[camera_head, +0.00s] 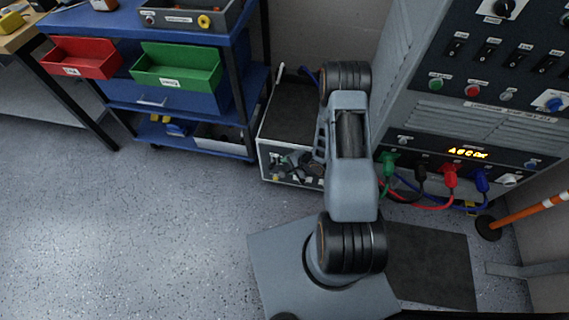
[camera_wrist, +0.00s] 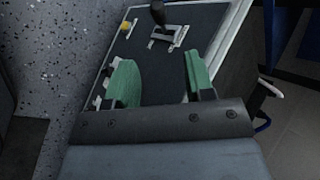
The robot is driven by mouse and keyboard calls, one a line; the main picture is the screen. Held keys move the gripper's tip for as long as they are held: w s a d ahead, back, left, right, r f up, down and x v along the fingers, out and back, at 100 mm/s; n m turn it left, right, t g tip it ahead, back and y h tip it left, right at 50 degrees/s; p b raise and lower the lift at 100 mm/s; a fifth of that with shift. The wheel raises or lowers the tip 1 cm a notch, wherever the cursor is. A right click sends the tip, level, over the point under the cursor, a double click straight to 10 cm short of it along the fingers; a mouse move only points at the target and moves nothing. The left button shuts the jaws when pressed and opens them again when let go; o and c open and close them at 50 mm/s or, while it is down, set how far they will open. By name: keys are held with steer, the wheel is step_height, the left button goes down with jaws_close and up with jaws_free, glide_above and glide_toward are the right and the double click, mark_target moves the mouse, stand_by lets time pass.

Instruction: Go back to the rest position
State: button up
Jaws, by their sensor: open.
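My gripper (camera_wrist: 158,62) shows in the wrist view with its two green fingers spread apart and nothing between them. It is over the dark panel of a light-edged box (camera_wrist: 200,22), which bears a black-handled lever (camera_wrist: 158,14) and a yellow knob (camera_wrist: 126,25). I cannot tell whether the fingers touch the panel. In the head view my arm reaches forward from my base toward the dark-topped box (camera_head: 293,108), beside the cabinet. The gripper is not clearly seen there.
The grey cabinet (camera_head: 400,90) on the right has green, black, red and blue plugs with cables (camera_head: 430,205) low on its front. A blue shelf cart (camera_head: 245,60) with red (camera_head: 82,70) and green bins (camera_head: 178,83) stands left. An orange-white pole (camera_head: 530,210) is at right. Floor at left is clear.

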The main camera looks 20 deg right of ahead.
steer(key=shift+s+r, duration=0.15)
stand_by(0.6)
steer(key=s+d+f+n+g+h, duration=0.3)
steer(key=s+d+n, duration=0.1)
steer(key=s+n, duration=0.1)
steer(key=s+d+r+n+g+h+p, duration=0.2)
steer(key=d+r+n+g+h+p, duration=0.15)
steer(key=r, duration=0.85)
steer(key=s+a+r+n+t+p, duration=0.1)
steer(key=r+p, duration=0.4)
steer(key=r, duration=1.1)
steer(key=s+a+r+n+t+p, duration=0.1)
steer(key=a+r+p, duration=0.4)
steer(key=r, duration=1.1)
steer(key=s+a+r+n+t+p, duration=0.1)
steer(key=s+r+p, duration=0.4)
steer(key=r, duration=1.1)
steer(key=a+n+y+p, duration=0.1)
steer(key=a+p, duration=0.1)
steer(key=shift+a+r+n, duration=0.3)
steer(key=shift+r+n, duration=0.05)
steer(key=shift+r, duration=0.05)
